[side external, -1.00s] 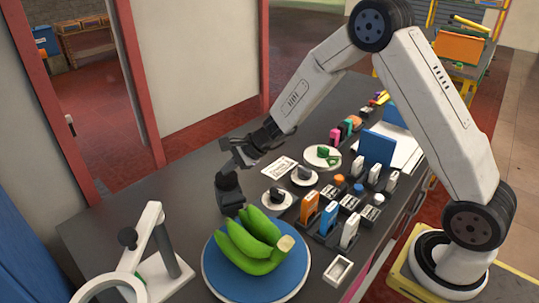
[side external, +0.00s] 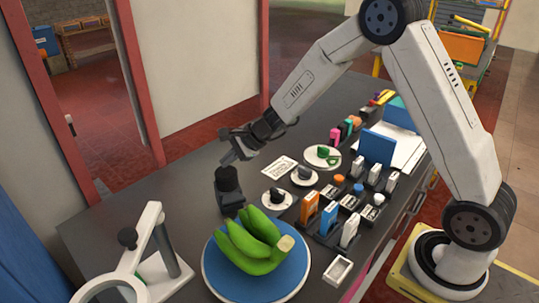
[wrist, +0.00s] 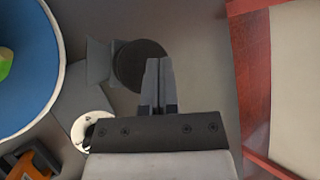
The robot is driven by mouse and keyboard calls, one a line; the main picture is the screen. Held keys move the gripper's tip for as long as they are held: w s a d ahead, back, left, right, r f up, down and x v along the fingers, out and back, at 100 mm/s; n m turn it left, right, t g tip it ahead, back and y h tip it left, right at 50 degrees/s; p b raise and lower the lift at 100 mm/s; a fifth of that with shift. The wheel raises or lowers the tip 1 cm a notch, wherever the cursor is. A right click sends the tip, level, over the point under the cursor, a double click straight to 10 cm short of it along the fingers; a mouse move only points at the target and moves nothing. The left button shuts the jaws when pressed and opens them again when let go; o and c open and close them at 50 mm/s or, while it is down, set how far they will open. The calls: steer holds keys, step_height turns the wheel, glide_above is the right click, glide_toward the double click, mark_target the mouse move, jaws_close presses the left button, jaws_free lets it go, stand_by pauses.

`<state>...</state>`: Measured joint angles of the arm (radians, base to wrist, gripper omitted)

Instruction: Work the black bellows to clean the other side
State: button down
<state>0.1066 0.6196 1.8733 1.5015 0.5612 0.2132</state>
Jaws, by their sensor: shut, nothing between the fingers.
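The black bellows (side external: 228,184) stands upright on the dark bench, just behind the green bananas (side external: 258,243). In the wrist view its round dark top (wrist: 141,66) shows from above, with a grey part to its left. My gripper (side external: 228,160) is shut and empty, above the bellows. In the wrist view its closed fingertips (wrist: 159,66) overlap the right edge of the round top; I cannot tell the height gap there. The bananas rest on a blue round board (side external: 216,277), which also shows at the left of the wrist view (wrist: 42,92).
A white ring magnifier stand (side external: 150,222) is at the front left. Small white dishes with dark stones (side external: 277,198), a plate with a green item (side external: 322,156), a printed card (side external: 279,167) and several upright coloured blocks (side external: 328,220) fill the right. Bench left of the bellows is clear.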

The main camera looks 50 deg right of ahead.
mark_target(229, 171)
steer(key=shift+r, duration=2.5)
steer(key=s+d+f+n+g+h, duration=0.2)
steer(key=s+n+h, duration=0.1)
steer(key=s+n, duration=0.6)
steer(key=s+d+f+n+g+h, duration=0.1)
steer(key=s+f+n+g+h, duration=0.1)
steer(key=s+n, duration=0.7)
steer(key=s+h, duration=0.1)
steer(key=s, duration=0.6)
steer(key=shift+d+n, duration=0.3)
steer(key=shift+d, duration=0.1)
